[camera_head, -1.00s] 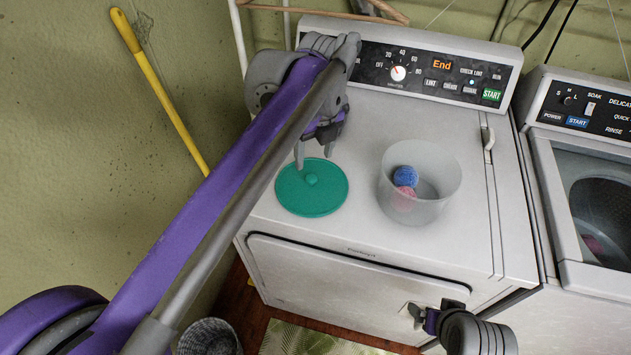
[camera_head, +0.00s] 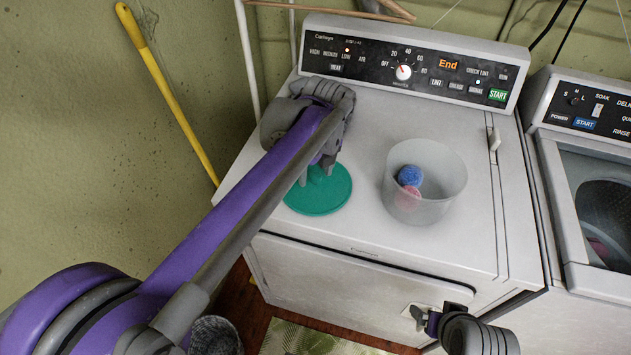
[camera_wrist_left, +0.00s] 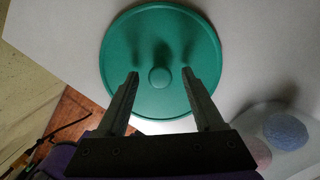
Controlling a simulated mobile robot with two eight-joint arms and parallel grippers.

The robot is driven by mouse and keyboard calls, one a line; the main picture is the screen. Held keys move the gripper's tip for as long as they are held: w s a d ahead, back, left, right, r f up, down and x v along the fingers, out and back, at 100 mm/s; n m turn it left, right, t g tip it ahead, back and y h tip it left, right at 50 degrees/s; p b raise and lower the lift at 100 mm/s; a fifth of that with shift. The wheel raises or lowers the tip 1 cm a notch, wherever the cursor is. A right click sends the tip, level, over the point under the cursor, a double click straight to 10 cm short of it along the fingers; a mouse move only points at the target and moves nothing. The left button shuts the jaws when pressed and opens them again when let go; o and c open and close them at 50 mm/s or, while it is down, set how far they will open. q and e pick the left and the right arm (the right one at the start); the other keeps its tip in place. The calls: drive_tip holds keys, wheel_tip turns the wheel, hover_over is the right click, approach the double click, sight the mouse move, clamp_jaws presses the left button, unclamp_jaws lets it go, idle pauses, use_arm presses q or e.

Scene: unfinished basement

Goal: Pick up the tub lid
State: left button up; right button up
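The tub lid (camera_head: 322,195) is a flat green disc with a round knob, lying on top of the white dryer (camera_head: 375,120). It also fills the middle of the left wrist view (camera_wrist_left: 160,98), where its knob (camera_wrist_left: 159,77) shows between and just beyond my fingertips. My left gripper (camera_head: 316,180) is over the lid, fingers pointing down; in the left wrist view (camera_wrist_left: 160,74) its fingers are apart with nothing between them. In the head view the arm and fingers hide part of the lid and its knob. My right gripper (camera_head: 424,321) is low in front of the dryer door; its finger opening is unclear.
A translucent tub (camera_head: 440,190) holding a blue ball (camera_head: 409,175) and a pink ball (camera_head: 408,197) stands right of the lid. The dryer's control panel (camera_head: 330,62) rises behind. A washer (camera_head: 590,200) stands at right, a yellow pole (camera_head: 170,95) at left.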

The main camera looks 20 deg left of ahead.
use_arm(q)
clamp_jaws()
